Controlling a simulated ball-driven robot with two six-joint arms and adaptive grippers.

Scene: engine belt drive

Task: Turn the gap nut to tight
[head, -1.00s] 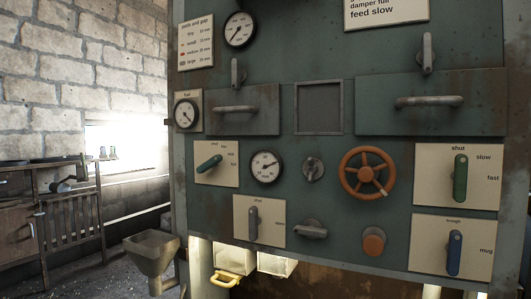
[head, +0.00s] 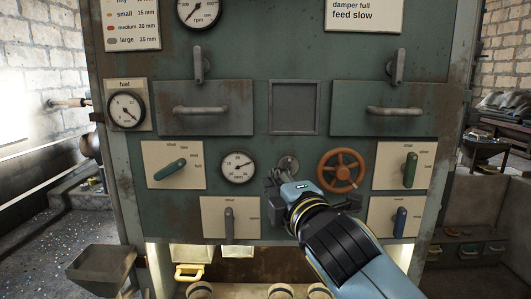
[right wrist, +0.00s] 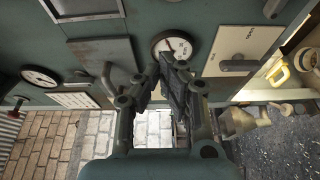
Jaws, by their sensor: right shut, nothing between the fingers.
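No label marks the gap nut that I can read. A small grey round fitting (head: 287,163) sits on the green panel between a white-faced gauge (head: 238,166) and an orange handwheel (head: 341,171); I cannot tell if it is the nut. My right gripper (head: 275,184) is shut and empty, just below this fitting in the head view. Whether it touches the panel is unclear. In the right wrist view the dark fingers (right wrist: 172,75) point at the panel near a gauge (right wrist: 170,46), and the fitting is not clearly visible. My left gripper is not in view.
A green lever (head: 170,168) is left of the gauge, another green lever (head: 410,169) right of the wheel. A grey lever (head: 229,222) and a blue lever (head: 399,221) are lower. Drawer handles (head: 206,111) protrude above. My right forearm covers the lower middle controls.

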